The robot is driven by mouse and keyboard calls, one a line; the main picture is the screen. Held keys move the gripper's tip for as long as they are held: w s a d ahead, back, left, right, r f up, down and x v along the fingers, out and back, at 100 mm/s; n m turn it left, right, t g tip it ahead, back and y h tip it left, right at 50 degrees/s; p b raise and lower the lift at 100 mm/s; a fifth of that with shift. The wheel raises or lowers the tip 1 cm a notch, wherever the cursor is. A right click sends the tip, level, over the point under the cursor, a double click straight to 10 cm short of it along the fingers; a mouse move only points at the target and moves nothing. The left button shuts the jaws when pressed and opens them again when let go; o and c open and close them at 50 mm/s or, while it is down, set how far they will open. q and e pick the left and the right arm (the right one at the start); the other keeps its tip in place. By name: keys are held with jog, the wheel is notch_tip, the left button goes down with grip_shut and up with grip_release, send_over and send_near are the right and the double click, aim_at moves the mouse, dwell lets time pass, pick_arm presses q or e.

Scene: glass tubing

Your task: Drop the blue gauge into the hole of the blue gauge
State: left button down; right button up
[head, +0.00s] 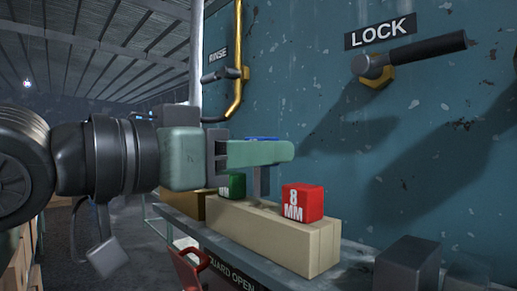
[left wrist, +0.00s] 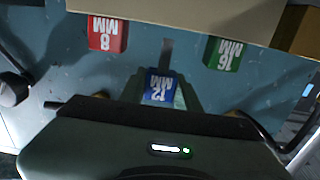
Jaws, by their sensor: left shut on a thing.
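My left gripper (head: 270,152) is shut on the blue gauge (head: 262,138). The gauge's blue head, marked 12 MM, shows between the fingers in the left wrist view (left wrist: 160,88). Its grey pin (head: 261,182) points down over the pale wooden block (head: 270,235), between the red and green gauges. The pin's tip is close to the block's top; in the left wrist view a gap shows between it and the block (left wrist: 190,10). The hole for the blue gauge is not visible. My right gripper is not in view.
The red 8 MM gauge (head: 303,203) and the green 16 MM gauge (head: 236,186) sit in the block on either side. The block stands on a narrow shelf (head: 345,262) against a blue wall. A LOCK lever (head: 420,50) sticks out at upper right.

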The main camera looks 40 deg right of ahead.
aim_at(257, 193)
pick_arm(q)
jog(key=shift+f+b, duration=1.7)
jog(key=shift+f, duration=0.65)
jog(key=c, duration=0.9)
grip_release()
jog(key=shift+a, duration=0.35)
jog(key=a+b, duration=0.1)
jog(key=a, duration=0.3)
jog(key=a+b, duration=0.1)
jog(key=a, duration=0.2)
jog(key=shift+s+b, duration=0.35)
